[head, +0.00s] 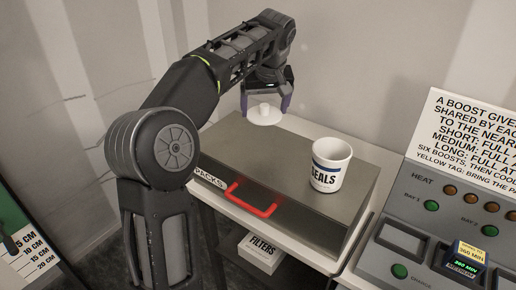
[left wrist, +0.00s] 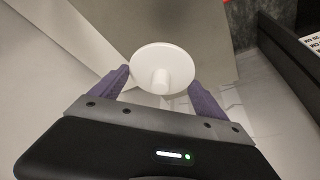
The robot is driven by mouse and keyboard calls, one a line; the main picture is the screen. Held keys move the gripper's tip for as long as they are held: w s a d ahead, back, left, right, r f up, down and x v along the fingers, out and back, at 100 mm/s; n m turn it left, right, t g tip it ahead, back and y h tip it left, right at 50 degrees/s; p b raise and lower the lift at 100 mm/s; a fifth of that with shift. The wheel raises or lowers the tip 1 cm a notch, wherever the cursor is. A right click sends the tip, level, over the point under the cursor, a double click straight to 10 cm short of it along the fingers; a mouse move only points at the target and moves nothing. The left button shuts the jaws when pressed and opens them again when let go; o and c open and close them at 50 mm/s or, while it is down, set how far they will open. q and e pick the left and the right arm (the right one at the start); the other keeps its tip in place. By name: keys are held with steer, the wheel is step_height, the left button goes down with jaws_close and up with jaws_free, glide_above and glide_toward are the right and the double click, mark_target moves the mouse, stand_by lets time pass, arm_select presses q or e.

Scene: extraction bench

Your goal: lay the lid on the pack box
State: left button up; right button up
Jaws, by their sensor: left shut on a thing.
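My left gripper (head: 265,104) is shut on a white round lid (head: 266,117) with a central knob. The knob sits between the purple fingers, and the disc hangs level below them, above the far left part of the pack box. In the left wrist view the lid (left wrist: 162,60) shows between the fingertips (left wrist: 160,80). The pack box (head: 265,163) is a wide grey metal box marked PACKS, with a red handle (head: 251,198) at its front. The gap between lid and box top is hard to judge. My right gripper is not in view.
A white cup marked SEALS (head: 328,180) stands upright on the right of the box top. A FILTERS box (head: 262,252) sits on a lower shelf. A control panel (head: 450,215) is at the right, and a wall is behind. The left box top is clear.

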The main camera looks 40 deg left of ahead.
arm_select(q)
steer(key=shift+s+a+f, duration=0.1)
steer(key=shift+a+f, duration=0.05)
steer(key=shift+a, duration=0.05)
glide_above(262, 145)
steer(key=s+d, duration=0.1)
step_height(262, 145, down, 6)
steer(key=shift+s+d, duration=0.1)
steer(key=shift+f, duration=0.1)
steer(key=shift+f+p, duration=0.3)
steer(key=shift+f, duration=1.5)
steer(key=shift+f, duration=0.15)
steer(key=o, duration=1.2)
steer(key=shift+c, duration=0.2)
